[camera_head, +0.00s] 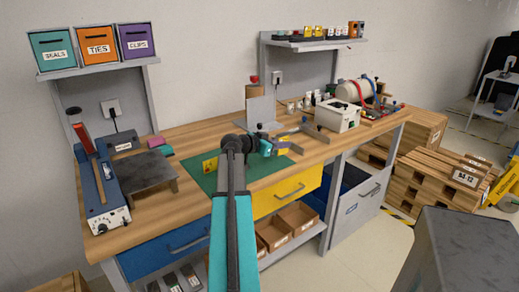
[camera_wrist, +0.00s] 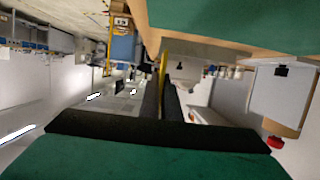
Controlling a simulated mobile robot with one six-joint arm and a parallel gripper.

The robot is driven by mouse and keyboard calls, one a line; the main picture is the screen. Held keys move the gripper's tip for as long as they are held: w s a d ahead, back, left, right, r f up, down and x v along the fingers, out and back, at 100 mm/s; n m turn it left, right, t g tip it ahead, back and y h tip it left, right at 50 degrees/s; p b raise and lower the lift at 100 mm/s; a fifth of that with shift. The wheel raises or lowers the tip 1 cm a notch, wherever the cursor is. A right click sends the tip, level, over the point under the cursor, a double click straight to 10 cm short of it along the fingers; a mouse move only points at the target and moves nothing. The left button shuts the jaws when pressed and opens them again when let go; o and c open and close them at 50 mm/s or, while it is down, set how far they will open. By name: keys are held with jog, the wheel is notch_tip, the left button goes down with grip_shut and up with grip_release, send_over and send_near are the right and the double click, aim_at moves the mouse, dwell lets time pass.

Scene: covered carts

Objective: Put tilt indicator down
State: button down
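My gripper (camera_head: 278,147) is over the right part of the green mat (camera_head: 235,178) on the workbench. In the wrist view its two dark fingers (camera_wrist: 162,100) are close together, with a thin yellow piece (camera_wrist: 163,62) seen edge-on between their tips. In the head view a yellow patch (camera_head: 284,150) shows at the fingertips; it looks like the tilt indicator, though its face is mostly hidden. Another small yellow plate (camera_head: 210,164) with a dark mark stands on the left of the mat. The mat also shows in the wrist view (camera_wrist: 235,22).
A dark metal stand (camera_head: 138,173) and a blue sealing device (camera_head: 103,190) are on the left of the bench. A grey upright plate (camera_head: 261,111) stands behind my gripper. A white box machine (camera_head: 337,115) is to the right. Bare wood (camera_head: 185,205) lies at the front left.

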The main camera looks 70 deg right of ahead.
jog(key=w, duration=0.3)
jog(key=w+p, duration=0.1)
jog(key=w, duration=0.2)
jog(key=w+d+f, duration=0.1)
jog(key=w, duration=0.2)
jog(key=shift+w, duration=0.25)
jog(key=shift+f+p, duration=0.65)
jog(key=shift+f, duration=1.1)
jog(key=shift+f, duration=0.1)
jog(key=c, duration=2)
grip_release()
jog(key=shift+r, duration=0.2)
